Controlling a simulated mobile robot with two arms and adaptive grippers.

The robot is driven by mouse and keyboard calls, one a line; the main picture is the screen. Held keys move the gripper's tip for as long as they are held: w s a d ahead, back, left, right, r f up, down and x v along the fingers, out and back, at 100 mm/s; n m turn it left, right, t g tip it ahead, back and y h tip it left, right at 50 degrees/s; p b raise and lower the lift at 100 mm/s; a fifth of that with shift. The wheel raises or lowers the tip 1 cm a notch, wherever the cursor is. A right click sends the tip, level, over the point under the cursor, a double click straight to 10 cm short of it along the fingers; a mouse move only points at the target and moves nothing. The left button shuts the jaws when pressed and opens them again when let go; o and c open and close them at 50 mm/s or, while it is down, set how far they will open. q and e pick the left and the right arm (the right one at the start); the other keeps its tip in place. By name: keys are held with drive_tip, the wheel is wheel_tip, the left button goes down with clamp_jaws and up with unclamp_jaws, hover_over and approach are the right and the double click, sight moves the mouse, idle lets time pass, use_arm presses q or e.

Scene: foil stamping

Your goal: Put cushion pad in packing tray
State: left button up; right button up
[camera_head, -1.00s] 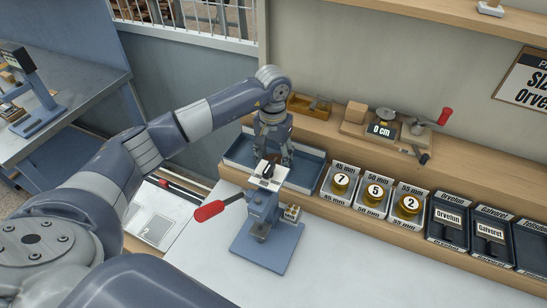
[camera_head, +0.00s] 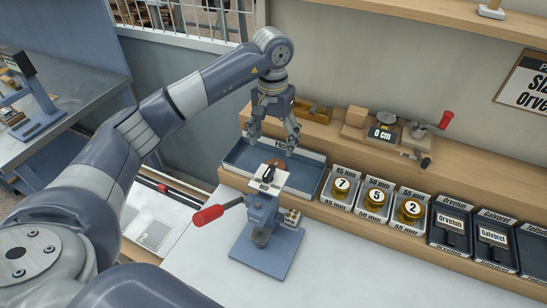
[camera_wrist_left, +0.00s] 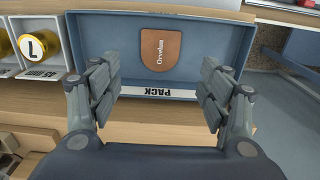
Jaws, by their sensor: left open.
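The packing tray is the blue-grey tray (camera_head: 308,178) marked PACK, behind the press; its rim also shows in the left wrist view (camera_wrist_left: 232,62). A brown, leather-like piece (camera_wrist_left: 161,48) stamped "Orvelum" lies flat inside it; I cannot tell if this is the cushion pad. My left gripper (camera_head: 271,139) is open and empty above the tray. In the left wrist view its fingers (camera_wrist_left: 159,88) stand wide apart, with the brown piece beyond them. The piece is mostly hidden in the head view. My right gripper is not in view.
A blue stamping press (camera_head: 264,215) with a red handle (camera_head: 209,214) stands in front of the tray. Numbered brass pieces (camera_head: 375,196) in holders and dark name boxes (camera_head: 450,226) line the shelf to the right. The white worktop (camera_head: 345,270) is clear at front right.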

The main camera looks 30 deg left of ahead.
use_arm(q)
drive_tip(key=shift+r+b, duration=0.35)
drive_tip(key=shift+r, duration=1.85)
